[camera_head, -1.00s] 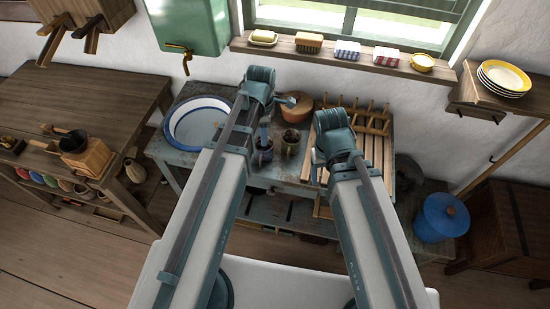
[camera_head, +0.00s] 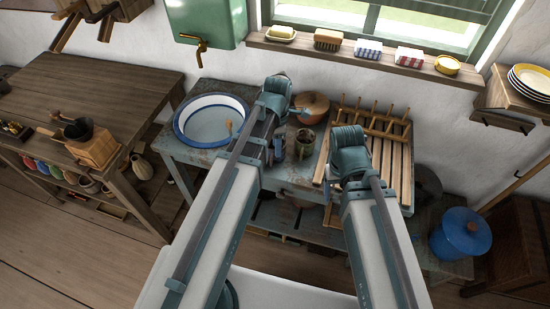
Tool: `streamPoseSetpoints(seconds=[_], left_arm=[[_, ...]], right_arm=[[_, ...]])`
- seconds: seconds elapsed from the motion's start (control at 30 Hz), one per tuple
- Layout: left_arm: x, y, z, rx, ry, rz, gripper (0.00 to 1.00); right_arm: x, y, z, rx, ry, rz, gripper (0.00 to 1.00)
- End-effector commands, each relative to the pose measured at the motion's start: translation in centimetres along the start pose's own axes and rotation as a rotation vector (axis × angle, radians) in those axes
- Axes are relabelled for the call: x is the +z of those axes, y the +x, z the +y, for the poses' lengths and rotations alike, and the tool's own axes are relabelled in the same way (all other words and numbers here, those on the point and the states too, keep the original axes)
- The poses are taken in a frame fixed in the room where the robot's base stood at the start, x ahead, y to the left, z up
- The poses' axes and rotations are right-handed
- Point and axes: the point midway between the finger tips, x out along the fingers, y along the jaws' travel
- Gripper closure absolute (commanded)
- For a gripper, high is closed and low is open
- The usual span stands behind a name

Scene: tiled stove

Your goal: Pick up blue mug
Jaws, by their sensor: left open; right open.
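A small dark blue mug (camera_head: 279,146) stands on the worn blue-grey table, partly hidden by my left arm. My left gripper (camera_head: 271,128) is above and beside it, mostly hidden behind its own wrist. It is open, and I cannot tell whether its fingers touch the mug. A greenish-brown mug (camera_head: 304,141) stands just right of the blue one. My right gripper (camera_head: 332,182) is open and empty over the front of the wooden drying rack (camera_head: 391,158), its fingers largely hidden by its wrist.
A white basin with a blue rim (camera_head: 183,119) is left of the mugs. A brown lidded pot (camera_head: 312,107) is behind them.

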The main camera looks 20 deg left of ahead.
Motion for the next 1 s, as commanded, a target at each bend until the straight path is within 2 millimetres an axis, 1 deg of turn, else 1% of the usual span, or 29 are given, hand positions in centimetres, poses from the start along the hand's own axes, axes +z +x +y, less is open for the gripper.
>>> streamPoseSetpoints(seconds=[0.03, 0.1, 0.3, 0.43, 0.57, 0.8, 0.9, 1.0], left_arm=[[0.0, 1.2, 0.0, 0.0, 0.0, 0.0, 0.58], [0.0, 1.6, 0.0, 0.0, 0.0, 0.0, 0.58], [0.0, 1.6, 0.0, 0.0, 0.0, 0.0, 0.58], [0.0, 2.1, 0.1, 0.0, 0.0, 0.0, 0.58], [0.0, 3.3, 0.2, 0.0, 0.0, 0.0, 0.58], [-0.1, 6.3, 0.4, 0.0, 0.0, 0.0, 0.58], [-0.1, 6.9, 0.3, 0.0, 0.0, 0.0, 0.58], [-0.1, 6.9, 0.3, 0.0, 0.0, 0.0, 0.58]], right_arm=[[-0.1, 1.2, -0.1, 0.0, 0.0, 0.0, 0.31], [-0.1, 1.6, -0.1, 0.0, 0.0, 0.0, 0.31], [-0.1, 1.6, -0.1, 0.0, 0.0, 0.0, 0.31], [-0.1, 2.1, -0.2, 0.0, 0.0, 0.0, 0.31], [-0.2, 3.3, -0.3, 0.0, 0.0, 0.0, 0.31], [-0.4, 6.3, -0.6, 0.0, 0.0, 0.0, 0.31], [-0.4, 6.8, -0.7, 0.0, 0.0, 0.0, 0.31], [-0.4, 6.8, -0.7, 0.0, 0.0, 0.0, 0.31]])
